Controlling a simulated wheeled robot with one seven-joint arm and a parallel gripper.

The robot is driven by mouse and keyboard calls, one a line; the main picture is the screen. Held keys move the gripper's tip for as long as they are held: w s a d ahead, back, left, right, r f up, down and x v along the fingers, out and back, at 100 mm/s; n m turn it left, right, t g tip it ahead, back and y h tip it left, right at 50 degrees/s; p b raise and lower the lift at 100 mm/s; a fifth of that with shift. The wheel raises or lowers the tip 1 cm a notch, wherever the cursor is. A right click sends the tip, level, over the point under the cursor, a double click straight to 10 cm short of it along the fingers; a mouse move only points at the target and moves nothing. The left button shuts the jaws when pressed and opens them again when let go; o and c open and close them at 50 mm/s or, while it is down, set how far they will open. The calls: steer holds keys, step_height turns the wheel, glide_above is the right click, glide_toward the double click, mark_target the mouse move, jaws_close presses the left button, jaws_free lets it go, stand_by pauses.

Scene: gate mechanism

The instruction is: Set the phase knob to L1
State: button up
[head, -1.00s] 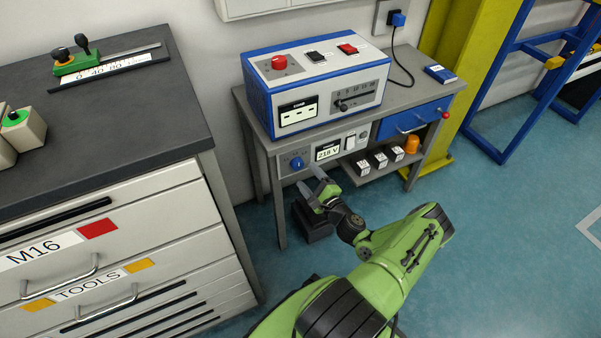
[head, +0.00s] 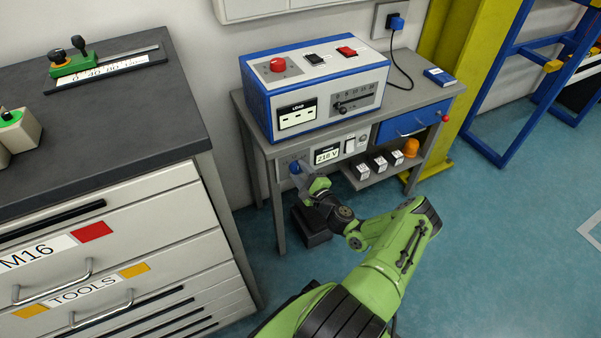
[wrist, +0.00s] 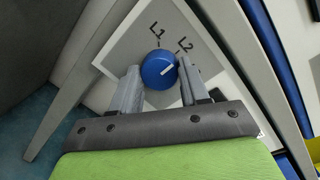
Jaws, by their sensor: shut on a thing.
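The blue phase knob (wrist: 158,69) sits on a light panel in the wrist view, with the labels L1 and L2 printed above it. Its white pointer line is aimed up and to the right, toward L2 rather than L1. My gripper (wrist: 158,76) has a finger on each side of the knob and is shut on it. In the head view the knob (head: 295,167) shows at the left of the panel under the bench top, with my gripper (head: 301,176) at it. The fingers partly cover the knob there.
A blue and white load box (head: 318,88) stands on the grey bench. A display reading 218 V (head: 327,155) is right of the knob. Small black and white blocks (head: 378,163) and an orange piece (head: 411,148) are on the lower shelf. A drawer cabinet (head: 125,235) stands left.

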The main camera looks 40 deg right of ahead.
steer(key=shift+n, duration=0.4)
steer(key=n+p, duration=0.2)
steer(key=n, duration=0.1)
steer(key=shift+a+r, duration=0.1)
steer(key=n+g+p, duration=0.1)
steer(key=n+p, duration=0.1)
steer(key=n, duration=0.3)
steer(key=shift+n, duration=0.3)
stand_by(0.4)
steer(key=o, duration=1.1)
steer(key=shift+c, duration=0.2)
